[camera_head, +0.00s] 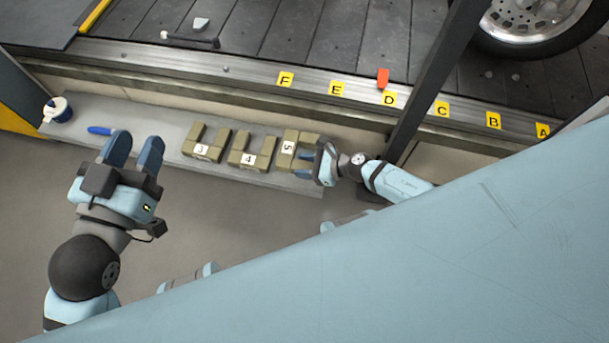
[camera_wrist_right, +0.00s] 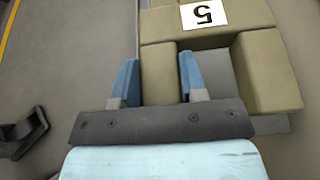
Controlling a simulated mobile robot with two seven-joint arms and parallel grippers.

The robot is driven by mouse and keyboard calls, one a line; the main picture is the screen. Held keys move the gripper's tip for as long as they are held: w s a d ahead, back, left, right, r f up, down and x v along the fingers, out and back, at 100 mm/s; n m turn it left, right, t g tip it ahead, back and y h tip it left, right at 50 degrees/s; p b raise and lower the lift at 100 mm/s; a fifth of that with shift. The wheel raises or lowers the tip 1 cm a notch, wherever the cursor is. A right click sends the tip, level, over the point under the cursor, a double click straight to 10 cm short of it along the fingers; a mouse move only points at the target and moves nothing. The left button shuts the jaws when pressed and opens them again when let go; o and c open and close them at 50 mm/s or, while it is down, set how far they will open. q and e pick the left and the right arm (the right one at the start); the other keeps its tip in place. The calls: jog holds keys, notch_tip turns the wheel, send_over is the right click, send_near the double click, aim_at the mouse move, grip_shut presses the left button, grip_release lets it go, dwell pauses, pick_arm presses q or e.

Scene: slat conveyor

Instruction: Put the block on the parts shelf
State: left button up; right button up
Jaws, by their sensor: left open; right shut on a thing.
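An olive U-shaped block labelled 5 (camera_head: 291,135) is at the right part of the long grey shelf (camera_head: 232,122). My right gripper (camera_head: 304,160) is shut on one prong of this block; the wrist view shows the block (camera_wrist_right: 268,72) with that prong between the two blue fingers (camera_wrist_right: 159,78). I cannot tell whether the block touches the shelf. Two similar blocks, labelled 3 (camera_head: 189,142) and 4 (camera_head: 237,145), sit in a row to its left on the shelf. My left gripper (camera_head: 136,146) is open and empty, over the shelf's left part.
A blue marker-like object (camera_head: 100,130) and a white cup-like container (camera_head: 58,112) are on the shelf's left end. A dark post (camera_head: 430,88) rises at the right.

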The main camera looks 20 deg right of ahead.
notch_tip(320, 180, down, 4)
jog(key=shift+f+b, duration=0.1)
jog(key=shift+b, duration=1.1)
jog(key=shift+f, duration=0.2)
jog(key=shift+r, duration=0.1)
pick_arm(q)
jog(key=shift+w+a+r+m+t+h, duration=0.3)
jog(key=shift+w+m+t, duration=0.2)
jog(key=shift+m, duration=0.4)
jog(key=shift+f, duration=0.1)
pick_arm(e)
jog(key=o, duration=0.9)
jog(key=shift+f, duration=0.2)
jog(key=shift+r, duration=0.15)
